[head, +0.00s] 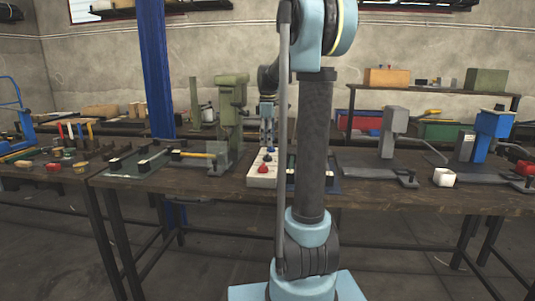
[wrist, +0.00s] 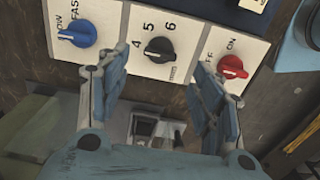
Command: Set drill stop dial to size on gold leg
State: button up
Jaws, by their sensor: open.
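A white control panel (wrist: 188,20) carries a row of knobs in the wrist view; it also shows in the head view (head: 262,176), partly hidden by my arm. The dark dial (wrist: 158,50) in its middle has the numbers 4, 5 and 6 around it. A pale mark on it seems to face left, near the 4; I cannot tell exactly. A blue SLOW/FAST knob (wrist: 80,33) is left of it and a red OFF/ON knob (wrist: 232,67) is right. My gripper (wrist: 163,60) is open and empty, its fingers on either side of the dark dial, apart from it. I cannot make out a gold leg.
The panel stands on a dark workbench (head: 430,196). A green press (head: 229,110) stands left of it; a grey press (head: 394,125) and a blue press (head: 490,130) stand right. A white cup-like block (head: 444,178) sits near the bench's front edge.

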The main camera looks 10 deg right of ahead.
aim_at(268, 154)
jog(key=shift+f, duration=3.1)
jog(key=shift+c, duration=0.2)
jog(key=c, duration=1)
